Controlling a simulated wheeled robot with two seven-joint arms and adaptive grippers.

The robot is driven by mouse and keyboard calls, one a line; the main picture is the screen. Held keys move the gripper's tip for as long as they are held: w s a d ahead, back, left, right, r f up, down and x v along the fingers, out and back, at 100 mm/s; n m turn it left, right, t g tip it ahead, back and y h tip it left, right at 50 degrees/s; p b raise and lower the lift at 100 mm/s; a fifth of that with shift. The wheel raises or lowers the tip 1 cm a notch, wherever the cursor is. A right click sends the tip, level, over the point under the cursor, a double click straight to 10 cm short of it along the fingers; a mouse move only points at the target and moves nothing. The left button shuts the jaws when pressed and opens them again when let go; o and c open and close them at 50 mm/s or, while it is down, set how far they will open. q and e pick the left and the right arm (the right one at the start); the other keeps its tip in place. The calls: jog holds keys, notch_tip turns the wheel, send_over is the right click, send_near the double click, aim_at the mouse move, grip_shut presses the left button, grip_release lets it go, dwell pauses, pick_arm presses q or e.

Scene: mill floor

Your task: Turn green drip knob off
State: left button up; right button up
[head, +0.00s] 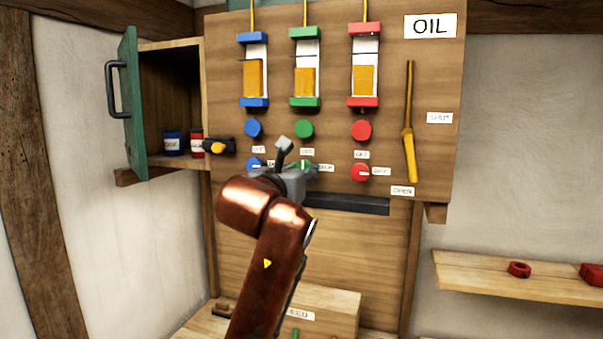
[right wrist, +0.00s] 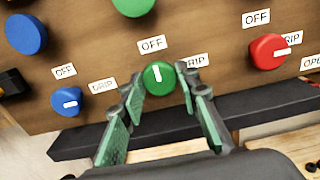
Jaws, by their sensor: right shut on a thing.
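The green drip knob (right wrist: 158,77) is on the wooden oil panel (head: 440,60). In the right wrist view its white mark stands upright, toward the OFF label (right wrist: 152,44) above it and away from the DRIP label (right wrist: 196,61) at its right. My right gripper (right wrist: 160,82) has its fingertips on either side of the knob and is shut on it. In the head view the gripper (head: 293,178) covers most of the green knob (head: 304,165). My left gripper is not in view.
The blue drip knob (right wrist: 68,102) and red drip knob (right wrist: 268,52) sit on either side, their marks near horizontal. A dark ledge (head: 345,204) runs just below. An open cabinet door (head: 131,100) stands at the left; a yellow lever (head: 408,135) hangs at the right.

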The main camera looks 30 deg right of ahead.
jog(key=shift+r, duration=0.15)
dwell(0.3)
jog(key=o, duration=1.2)
jog(key=shift+c, duration=0.2)
jog(key=shift+a, duration=0.1)
jog(key=v, duration=1.2)
